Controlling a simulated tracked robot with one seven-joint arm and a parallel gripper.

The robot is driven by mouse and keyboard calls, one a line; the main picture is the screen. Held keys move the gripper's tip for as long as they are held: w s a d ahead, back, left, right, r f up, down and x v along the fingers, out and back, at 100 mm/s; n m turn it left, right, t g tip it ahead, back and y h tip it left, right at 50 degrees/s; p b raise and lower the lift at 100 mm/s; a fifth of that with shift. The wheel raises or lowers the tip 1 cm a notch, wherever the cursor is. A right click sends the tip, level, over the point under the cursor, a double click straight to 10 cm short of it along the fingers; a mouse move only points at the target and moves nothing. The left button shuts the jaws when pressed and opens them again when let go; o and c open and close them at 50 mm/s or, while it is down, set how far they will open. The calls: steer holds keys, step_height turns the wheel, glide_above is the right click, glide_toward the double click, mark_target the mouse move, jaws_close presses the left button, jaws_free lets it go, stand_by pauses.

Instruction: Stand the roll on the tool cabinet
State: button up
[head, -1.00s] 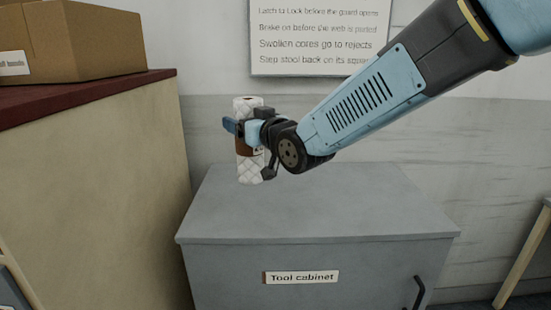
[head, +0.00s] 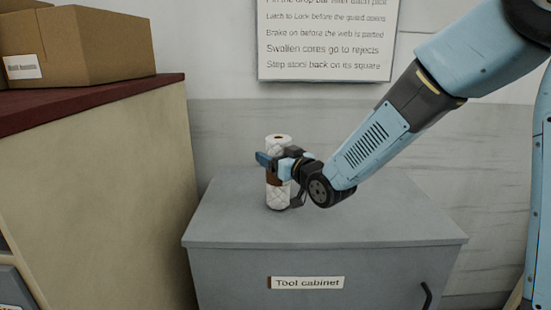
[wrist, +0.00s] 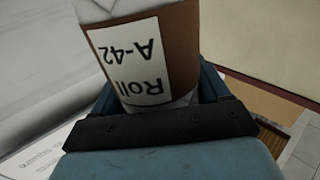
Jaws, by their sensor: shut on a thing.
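The roll (head: 278,197) is a white quilted cylinder with a brown band, upright in the head view. My gripper (head: 272,165) is shut around its middle from the right. The roll's lower end appears at or just above the grey top of the tool cabinet (head: 352,222); I cannot tell whether it touches. In the wrist view the roll (wrist: 184,57) fills the space between the fingers, its white label reading "Roll A-42" upside down. The cabinet front carries a "Tool cabinet" label.
A brown counter with a dark red top (head: 95,105) stands at the left, bearing cardboard boxes (head: 105,45). A notice (head: 327,40) hangs on the wall behind. The cabinet top is otherwise clear, with free room in front and to the right.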

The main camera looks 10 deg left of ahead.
steer(key=shift+f, duration=0.25)
steer(key=o, duration=1)
steer(key=shift+o, duration=0.2)
steer(key=v, duration=1.2)
